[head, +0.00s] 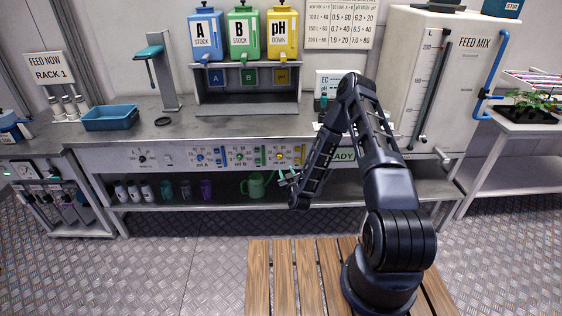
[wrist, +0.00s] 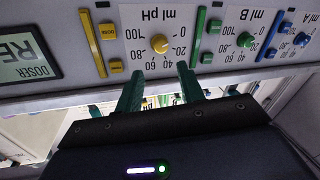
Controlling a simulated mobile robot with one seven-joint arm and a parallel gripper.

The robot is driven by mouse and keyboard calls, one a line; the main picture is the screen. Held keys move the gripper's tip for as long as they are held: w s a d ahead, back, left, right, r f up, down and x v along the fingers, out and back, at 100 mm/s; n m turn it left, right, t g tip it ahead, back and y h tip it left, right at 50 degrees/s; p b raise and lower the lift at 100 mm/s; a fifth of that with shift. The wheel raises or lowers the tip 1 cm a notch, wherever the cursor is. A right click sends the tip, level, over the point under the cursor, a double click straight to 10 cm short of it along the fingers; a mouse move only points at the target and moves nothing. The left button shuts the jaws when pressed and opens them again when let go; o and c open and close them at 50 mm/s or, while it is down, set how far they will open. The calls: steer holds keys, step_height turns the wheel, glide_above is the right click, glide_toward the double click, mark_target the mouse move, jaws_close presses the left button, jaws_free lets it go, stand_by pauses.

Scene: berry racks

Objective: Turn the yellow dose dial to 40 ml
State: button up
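The yellow dose dial (wrist: 159,43) is on the "ml pH" panel, which appears upside down in the wrist view. Its scale runs from 0 to 100, and I cannot read where its pointer stands. In the head view the yellow dial (head: 280,156) is small, on the front panel under the pH station. My gripper (wrist: 161,79) has two green fingers spread apart with nothing between them. The fingertips are just short of the dial in the picture and do not enclose it. In the head view my gripper (head: 289,177) is in front of the panel, slightly below the dial.
A green dial (wrist: 245,40) and a blue dial (wrist: 302,40) are on neighbouring panels. Yellow buttons (wrist: 115,66) and a yellow bar flank the pH scale. A dose display (wrist: 25,55) is beside it. A green jug (head: 256,185) stands on the shelf below.

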mark_target(280, 158)
steer(key=x, duration=1)
steer(key=shift+w+a, duration=0.1)
steer(key=shift+w, duration=0.25)
steer(key=c, duration=0.7)
